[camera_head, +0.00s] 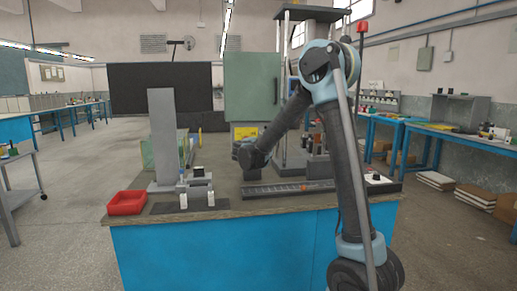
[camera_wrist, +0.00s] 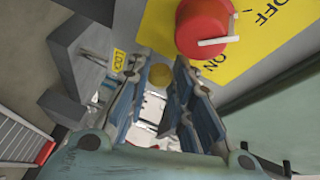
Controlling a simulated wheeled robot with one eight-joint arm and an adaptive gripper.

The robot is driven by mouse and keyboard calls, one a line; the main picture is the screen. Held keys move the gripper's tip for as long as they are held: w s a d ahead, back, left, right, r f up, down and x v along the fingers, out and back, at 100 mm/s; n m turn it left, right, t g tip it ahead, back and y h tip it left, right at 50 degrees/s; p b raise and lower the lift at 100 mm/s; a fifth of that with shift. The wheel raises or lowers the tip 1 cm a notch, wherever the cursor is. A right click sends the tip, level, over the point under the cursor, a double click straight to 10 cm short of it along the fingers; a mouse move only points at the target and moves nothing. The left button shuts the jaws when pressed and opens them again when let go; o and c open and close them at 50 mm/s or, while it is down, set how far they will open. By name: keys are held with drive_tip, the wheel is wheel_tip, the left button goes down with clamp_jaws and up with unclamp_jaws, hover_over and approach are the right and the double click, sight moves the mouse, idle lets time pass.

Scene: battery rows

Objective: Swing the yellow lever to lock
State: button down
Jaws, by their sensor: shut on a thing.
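In the wrist view the yellow lever (camera_wrist: 156,75) shows as a small rounded yellow end between the blue fingers of my gripper (camera_wrist: 160,72). The fingers are shut on it. The rest of the lever is hidden behind the fingers. A yellow LOCK label (camera_wrist: 119,60) sits just left of the fingertips. In the head view my gripper end (camera_head: 245,156) is low in front of the green cabinet, and the lever cannot be made out there.
A red rotary knob (camera_wrist: 204,26) on a yellow ON/OFF plate (camera_wrist: 262,32) is close above right of the fingers. A grey bracket (camera_wrist: 80,62) stands at left. On the bench are a red tray (camera_head: 127,203), a grey upright stand (camera_head: 164,130) and a dark rail (camera_head: 285,190).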

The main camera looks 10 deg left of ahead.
drive_tip(key=shift+d, duration=0.15)
drive_tip(key=c, duration=1.4)
unclamp_jaws()
drive_tip(key=shift+r, duration=0.1)
drive_tip(key=v, duration=1.2)
drive_tip(key=shift+w, duration=0.1)
